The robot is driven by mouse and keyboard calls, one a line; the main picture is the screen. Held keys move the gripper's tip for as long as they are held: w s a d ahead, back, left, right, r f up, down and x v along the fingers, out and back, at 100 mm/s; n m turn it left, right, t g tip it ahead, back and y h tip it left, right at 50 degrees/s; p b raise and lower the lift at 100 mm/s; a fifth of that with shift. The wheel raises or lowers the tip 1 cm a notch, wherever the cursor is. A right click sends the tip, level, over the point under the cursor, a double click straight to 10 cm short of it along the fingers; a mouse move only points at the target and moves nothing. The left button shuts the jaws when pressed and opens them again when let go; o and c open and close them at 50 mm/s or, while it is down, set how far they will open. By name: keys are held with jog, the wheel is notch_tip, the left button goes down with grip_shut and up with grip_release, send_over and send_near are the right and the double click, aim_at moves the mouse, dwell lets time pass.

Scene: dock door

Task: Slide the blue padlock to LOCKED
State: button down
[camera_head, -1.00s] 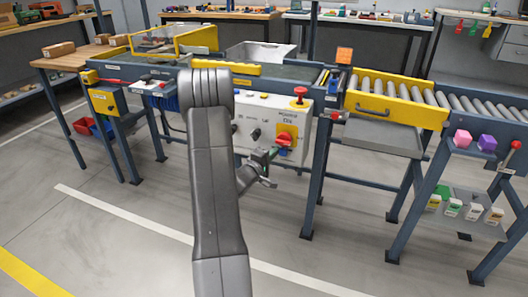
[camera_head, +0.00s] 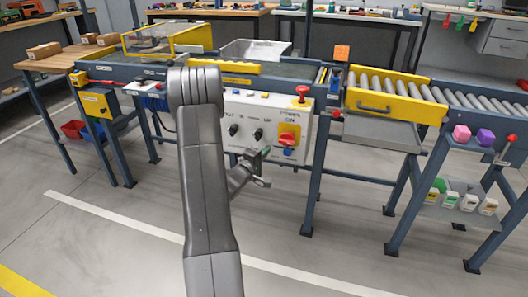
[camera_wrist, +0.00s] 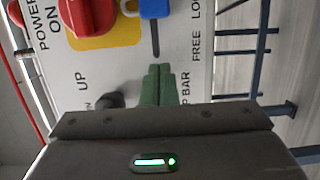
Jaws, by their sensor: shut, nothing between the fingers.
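The blue padlock (camera_head: 288,151) is on the white control panel (camera_head: 240,108), below the red power knob (camera_head: 289,139). In the wrist view the padlock (camera_wrist: 154,9) is cut off by the top edge. It sits at the end of a dark slot (camera_wrist: 155,38), beside the partly visible label starting "LO"; the slot beside "FREE" is bare. My gripper (camera_wrist: 158,68) has its green fingertips together and empty. They point at the panel near the FREE end of the slot, apart from the padlock. Contact with the panel cannot be told. In the head view my gripper (camera_head: 266,151) is left of the padlock.
A red emergency button (camera_head: 302,91) stands on top of the panel. A black knob (camera_head: 259,134) is close to my gripper. Blue conveyor legs (camera_head: 314,185) stand right of the panel. The floor in front is clear.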

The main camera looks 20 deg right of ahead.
jog(key=p+v, duration=0.1)
jog(key=v, duration=0.8)
jog(key=shift+s+p, duration=0.25)
jog(key=shift+p, duration=0.15)
